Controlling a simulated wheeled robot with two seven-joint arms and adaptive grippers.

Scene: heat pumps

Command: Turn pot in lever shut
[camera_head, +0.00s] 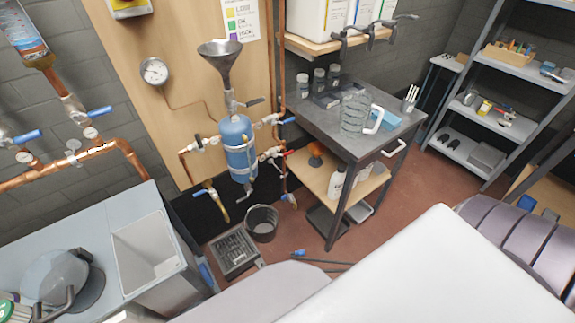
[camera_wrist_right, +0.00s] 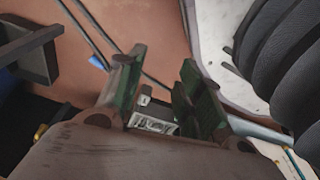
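A blue pot (camera_head: 236,145) is mounted on the wooden wall board, with a grey funnel (camera_head: 219,60) above it. A dark lever (camera_head: 256,101) sticks out to the right just under the funnel. A blue lever (camera_head: 287,121) points right on the pipe at the pot's upper right. A red lever (camera_head: 287,153) sits lower on the right, and a blue lever (camera_head: 200,193) is at the lower left. I cannot tell which is the pot in lever. My right gripper (camera_wrist_right: 158,90) is open and empty in the right wrist view, over the reddish floor. My left gripper is not in view.
A dark cart (camera_head: 376,137) with a glass jug (camera_head: 355,111) stands right of the pot. A black bucket (camera_head: 262,222) and a floor drain grate (camera_head: 235,250) are below it. A grey bench with a sink (camera_head: 145,252) is at left. Shelves (camera_head: 488,117) stand far right.

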